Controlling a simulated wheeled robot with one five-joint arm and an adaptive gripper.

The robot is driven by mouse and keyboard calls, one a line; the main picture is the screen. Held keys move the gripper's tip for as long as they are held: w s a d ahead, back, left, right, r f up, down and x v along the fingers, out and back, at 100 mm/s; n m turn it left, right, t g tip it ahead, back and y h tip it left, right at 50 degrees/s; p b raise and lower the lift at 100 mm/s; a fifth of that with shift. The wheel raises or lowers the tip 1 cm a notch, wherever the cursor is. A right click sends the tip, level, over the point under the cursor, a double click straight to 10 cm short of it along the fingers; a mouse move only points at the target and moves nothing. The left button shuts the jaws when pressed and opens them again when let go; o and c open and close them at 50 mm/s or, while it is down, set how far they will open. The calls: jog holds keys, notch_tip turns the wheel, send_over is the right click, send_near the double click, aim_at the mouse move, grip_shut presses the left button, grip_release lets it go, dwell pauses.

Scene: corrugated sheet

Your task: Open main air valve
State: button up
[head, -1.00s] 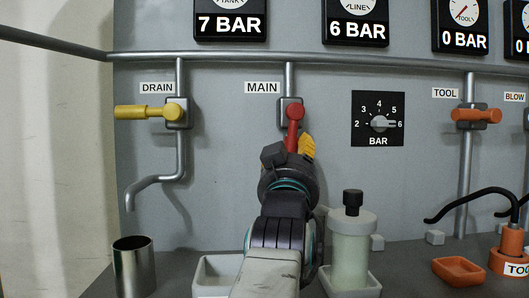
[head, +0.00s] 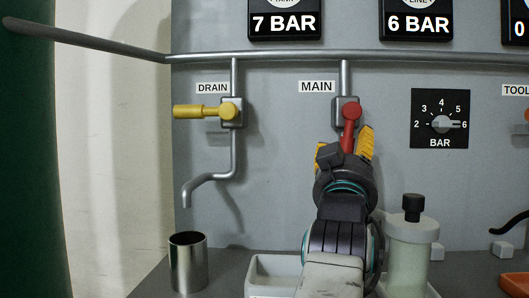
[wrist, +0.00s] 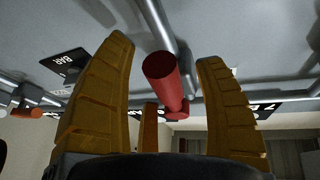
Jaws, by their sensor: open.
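The red lever (head: 350,128) of the MAIN valve hangs downward from its dark valve body (head: 347,106), below the white MAIN label (head: 317,87). My gripper (head: 347,144) is open at the lever's lower end. In the wrist view, the red lever (wrist: 164,80) lies between the spread yellow fingers of my gripper (wrist: 165,58), with a visible gap on both sides. My wrist hides the panel below the lever in the head view. The gauges above read 7 BAR (head: 285,23) and 6 BAR (head: 418,23).
The yellow DRAIN lever (head: 203,112) points left, above a metal cup (head: 188,262). A pressure knob (head: 442,124) is right of the lever. A white tray (head: 262,272) and a capped bottle (head: 410,255) flank my arm. The panel between the DRAIN and MAIN valves is clear.

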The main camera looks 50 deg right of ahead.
aim_at(350, 96)
jog(key=shift+r, duration=5)
